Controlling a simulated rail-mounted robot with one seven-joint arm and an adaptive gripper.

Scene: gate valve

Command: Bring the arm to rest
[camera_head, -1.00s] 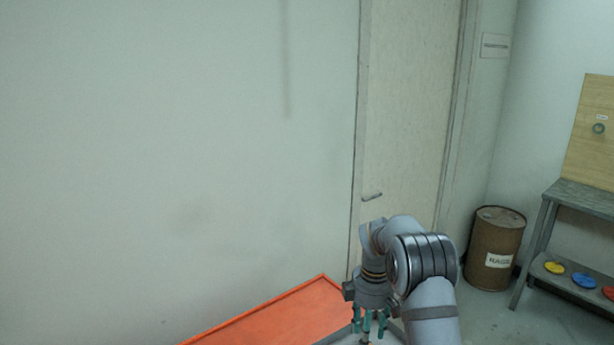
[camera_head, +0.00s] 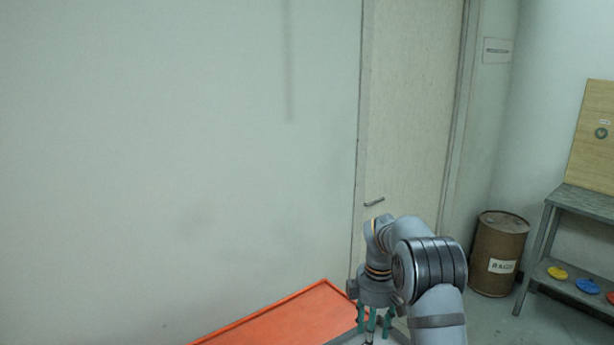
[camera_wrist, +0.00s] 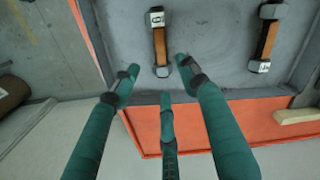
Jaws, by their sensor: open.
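My gripper (camera_head: 373,322) hangs at the end of my bent arm, pointing down, at the bottom of the head view. It is over the right end of an orange-edged table (camera_head: 290,315). In the wrist view its teal fingers (camera_wrist: 158,80) are spread apart with nothing between them. Past the fingertips, on a grey surface, lie a short tool with an orange-brown handle (camera_wrist: 160,45) and a similar one (camera_wrist: 267,42) to its right. The fingers appear clear of both.
A pale door with a handle (camera_head: 374,202) stands behind my arm. To the right are a brown barrel (camera_head: 498,250) and a grey shelf bench (camera_head: 585,200) with coloured discs. A wooden piece (camera_wrist: 298,115) lies at the right of the wrist view. Plain wall fills the left.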

